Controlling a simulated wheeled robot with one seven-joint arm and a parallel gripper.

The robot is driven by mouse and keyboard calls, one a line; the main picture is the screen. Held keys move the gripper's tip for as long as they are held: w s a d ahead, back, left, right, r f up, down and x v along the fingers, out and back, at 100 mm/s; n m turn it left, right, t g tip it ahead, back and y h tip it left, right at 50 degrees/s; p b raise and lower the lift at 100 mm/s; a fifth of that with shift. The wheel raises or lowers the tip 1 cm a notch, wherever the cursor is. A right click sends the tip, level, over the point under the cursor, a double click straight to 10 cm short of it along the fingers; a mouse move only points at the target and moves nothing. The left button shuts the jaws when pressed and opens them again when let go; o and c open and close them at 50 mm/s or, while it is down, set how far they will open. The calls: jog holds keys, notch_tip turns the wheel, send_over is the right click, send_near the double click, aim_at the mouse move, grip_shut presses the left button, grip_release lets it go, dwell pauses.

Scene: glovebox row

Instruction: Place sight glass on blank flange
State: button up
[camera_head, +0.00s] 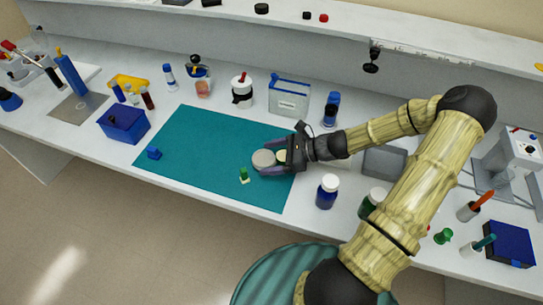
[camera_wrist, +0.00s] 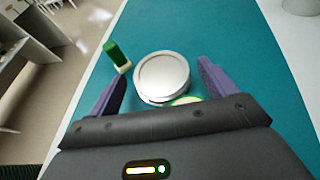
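A round silver-grey disc, which looks like the blank flange (camera_head: 262,159), lies on the teal mat; the wrist view shows its flat, rimmed face (camera_wrist: 161,76). A smaller pale cream disc with a green edge, perhaps the sight glass (camera_head: 282,156), is right beside it on the gripper side. In the wrist view it (camera_wrist: 186,100) is mostly hidden by my gripper body, so I cannot tell whether it touches the grey disc or overlaps it. My gripper (camera_head: 271,157) is open, low over the mat, its purple fingers (camera_wrist: 162,70) apart on either side with visible gaps to the grey disc.
A green-and-white small item (camera_head: 244,175) stands near the grey disc, close to the left finger in the wrist view (camera_wrist: 116,57). A blue bottle (camera_head: 327,191) stands right of the mat. The left part of the teal mat (camera_head: 195,140) is mostly clear, with a small blue piece (camera_head: 154,153).

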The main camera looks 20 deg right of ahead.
jog(key=shift+d+r, duration=0.1)
jog(key=shift+d, duration=0.15)
jog(key=v, duration=1.1)
jog(key=shift+s+d+r, duration=0.1)
jog(key=shift+s+d, duration=0.05)
jog(key=shift+s, duration=0.05)
jog(key=shift+r, duration=0.1)
